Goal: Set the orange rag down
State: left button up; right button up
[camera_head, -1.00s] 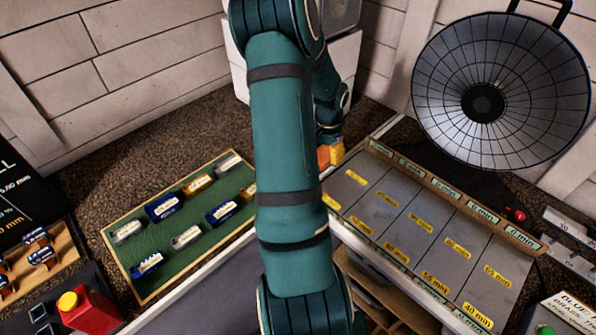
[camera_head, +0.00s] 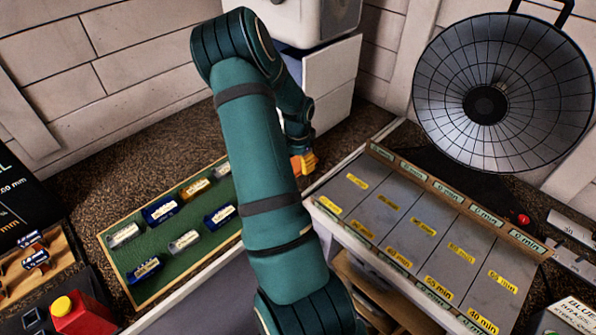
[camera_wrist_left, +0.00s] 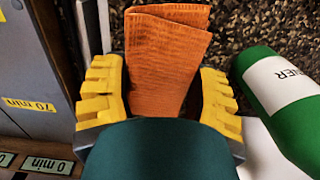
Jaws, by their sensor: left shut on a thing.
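The orange rag (camera_wrist_left: 165,60) is folded and stands out between the two yellow fingers of my left gripper (camera_wrist_left: 160,98) in the left wrist view. The gripper is shut on it, with dark speckled counter behind. In the head view, the left gripper (camera_head: 307,162) shows small beyond my forearm, with a bit of the rag (camera_head: 296,165) beside it. It is between the green tray and the grey timing board. I cannot tell whether the rag touches the counter. My right gripper is not in view.
A green bottle with a white label (camera_wrist_left: 285,100) lies close right of the gripper in the wrist view. The grey board with yellow minute labels (camera_head: 412,228) is to the right. A green tray (camera_head: 165,248) holds several small bottles. Speckled counter (camera_head: 150,170) is bare behind it.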

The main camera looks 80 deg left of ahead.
pick_arm(q)
notch_tip(320, 180, down, 3)
jog(key=shift+r, duration=0.2)
jog(key=shift+f+b, duration=0.3)
jog(key=shift+f, duration=0.15)
jog(key=shift+r, duration=0.1)
jog(key=o, duration=0.7)
